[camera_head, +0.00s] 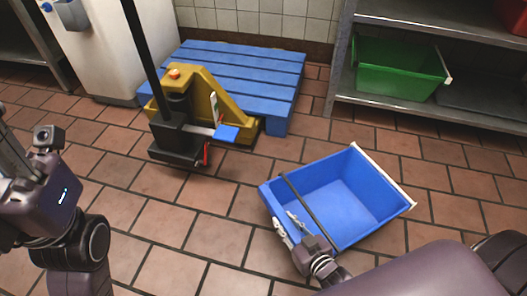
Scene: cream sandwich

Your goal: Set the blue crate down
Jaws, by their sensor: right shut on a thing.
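The blue crate (365,168) is an open, empty bin with a pale strip along its right edge, at the lower right of the head view. My right gripper (291,224) is shut on the crate's near left side, where a dark bar runs along the rim. The crate looks level or slightly tilted; I cannot tell whether its underside touches the tiles. My left arm shows at the left edge of the view, but its gripper fingers are not visible.
A blue pallet (262,70) lies by the wall with a yellow pallet jack (212,95) at it. A metal shelf (430,112) at right holds a green crate (395,68). A white machine (105,45) stands at back left. Tiled floor (200,235) is clear left of the crate.

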